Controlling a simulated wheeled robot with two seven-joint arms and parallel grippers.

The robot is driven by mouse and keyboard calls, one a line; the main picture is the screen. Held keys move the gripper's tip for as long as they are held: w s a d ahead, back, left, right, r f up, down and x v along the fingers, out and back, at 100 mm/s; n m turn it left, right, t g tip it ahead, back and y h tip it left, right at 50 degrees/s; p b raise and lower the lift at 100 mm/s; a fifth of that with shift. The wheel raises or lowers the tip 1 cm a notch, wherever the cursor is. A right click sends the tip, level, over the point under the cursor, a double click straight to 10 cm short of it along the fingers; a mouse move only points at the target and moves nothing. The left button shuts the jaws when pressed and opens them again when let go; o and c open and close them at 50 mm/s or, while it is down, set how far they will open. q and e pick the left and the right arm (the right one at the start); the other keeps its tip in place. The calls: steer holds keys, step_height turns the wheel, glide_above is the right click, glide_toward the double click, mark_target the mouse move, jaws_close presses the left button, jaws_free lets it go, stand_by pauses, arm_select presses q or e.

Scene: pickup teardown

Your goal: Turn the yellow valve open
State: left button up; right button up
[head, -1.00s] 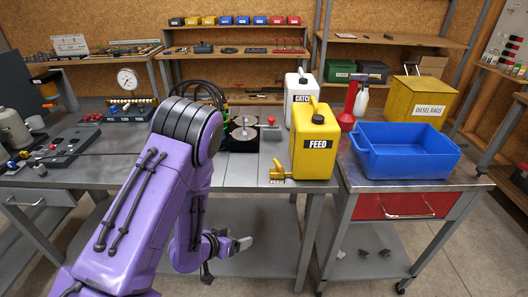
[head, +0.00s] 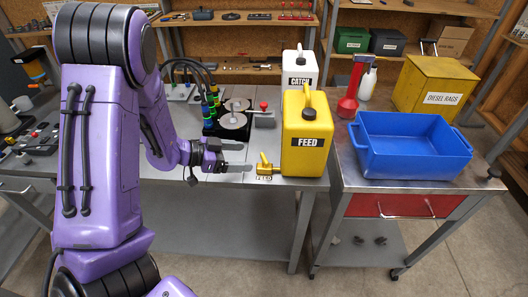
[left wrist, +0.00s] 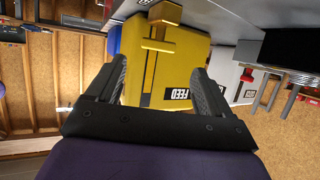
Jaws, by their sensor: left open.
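The yellow valve (head: 265,168) sticks out from the lower left side of the yellow FEED can (head: 306,125), with its handle upright. My left gripper (head: 240,157) is open and empty just left of the valve, apart from it, above the bench's front edge. In the left wrist view, the valve (left wrist: 160,30) lies ahead of and between the two spread fingers (left wrist: 159,68), with the yellow can (left wrist: 180,60) behind it. My right gripper is not in view.
A white CATCH can (head: 297,68) stands behind the FEED can. A device with round discs and hoses (head: 232,120) sits behind my left gripper.

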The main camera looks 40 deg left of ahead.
mark_target(262, 157)
arm_select(q)
steer(key=shift+w+d+f, duration=0.15)
steer(key=shift+w+d, duration=0.05)
steer(key=shift+d, duration=0.3)
steer(key=shift+w+d+f, duration=0.1)
steer(key=shift+w+d, duration=0.1)
steer(key=shift+d, duration=0.3)
steer(key=x, duration=0.3)
steer(key=a+x, duration=0.1)
steer(key=x, duration=0.1)
steer(key=shift+w+f+p, duration=0.1)
steer(key=shift+w+p, duration=0.15)
steer(key=shift+p, duration=0.15)
steer(key=shift+s+a+r, duration=0.1)
steer(key=shift+s+r, duration=0.15)
steer(key=shift+s, duration=0.2)
steer(key=shift+c, duration=0.6)
steer(key=c, duration=0.9)
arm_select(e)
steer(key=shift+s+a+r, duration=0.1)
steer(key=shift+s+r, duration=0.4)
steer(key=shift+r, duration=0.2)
